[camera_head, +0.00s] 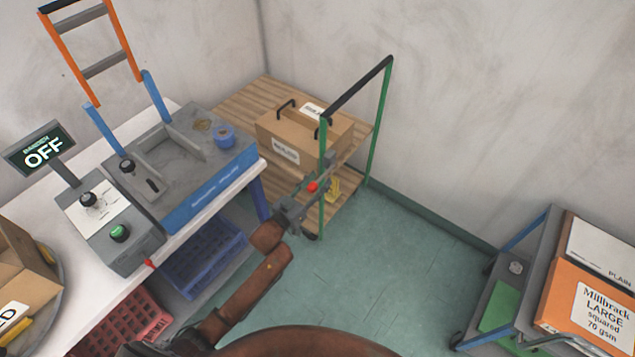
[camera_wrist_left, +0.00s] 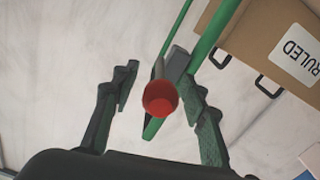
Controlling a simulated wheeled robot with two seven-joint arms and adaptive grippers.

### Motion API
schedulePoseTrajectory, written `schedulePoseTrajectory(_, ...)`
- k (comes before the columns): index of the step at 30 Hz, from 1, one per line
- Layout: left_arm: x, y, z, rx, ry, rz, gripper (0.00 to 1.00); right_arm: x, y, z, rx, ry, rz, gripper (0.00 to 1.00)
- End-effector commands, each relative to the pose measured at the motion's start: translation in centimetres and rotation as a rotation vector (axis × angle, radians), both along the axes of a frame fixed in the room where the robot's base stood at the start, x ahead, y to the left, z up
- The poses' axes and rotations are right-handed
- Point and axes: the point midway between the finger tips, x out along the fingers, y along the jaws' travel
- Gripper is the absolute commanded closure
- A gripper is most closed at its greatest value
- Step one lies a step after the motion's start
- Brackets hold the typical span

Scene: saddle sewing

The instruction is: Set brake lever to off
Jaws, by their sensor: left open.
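The brake lever's red knob (camera_head: 313,187) is beside the green upright of the wooden-decked cart. My left gripper (camera_head: 308,193) is open at the knob, its arm coming up from the bottom. In the left wrist view, the round red knob (camera_wrist_left: 160,98) lies between the two spread fingers of my left gripper (camera_wrist_left: 156,84), nearer the right finger. I cannot tell whether either finger touches it. The lever's shaft is mostly hidden behind the knob. A small yellow part (camera_head: 333,191) shows just right of the gripper. My right gripper is not in view.
The cart (camera_head: 235,106) carries a cardboard box (camera_head: 297,136) and has a green-and-black handle frame (camera_head: 384,130). A bench (camera_head: 95,268) with a machine and an OFF display (camera_head: 42,151) stands left. Another cart with an orange box (camera_head: 560,295) is right. The green floor (camera_head: 400,265) between is clear.

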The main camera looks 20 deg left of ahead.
Motion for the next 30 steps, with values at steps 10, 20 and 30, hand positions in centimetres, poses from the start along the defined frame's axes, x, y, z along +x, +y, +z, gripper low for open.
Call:
schedulePoseTrajectory(10,0.05,0.00,-0.01,0.000,0.001,0.000,0.66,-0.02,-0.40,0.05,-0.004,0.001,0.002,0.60)
schedulePoseTrajectory(20,0.04,0.02,-0.02,0.000,0.001,0.001,0.89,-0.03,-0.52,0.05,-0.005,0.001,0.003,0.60)
schedulePoseTrajectory(30,0.04,0.01,-0.04,0.000,0.001,0.001,1.00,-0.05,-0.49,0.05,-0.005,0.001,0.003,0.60)
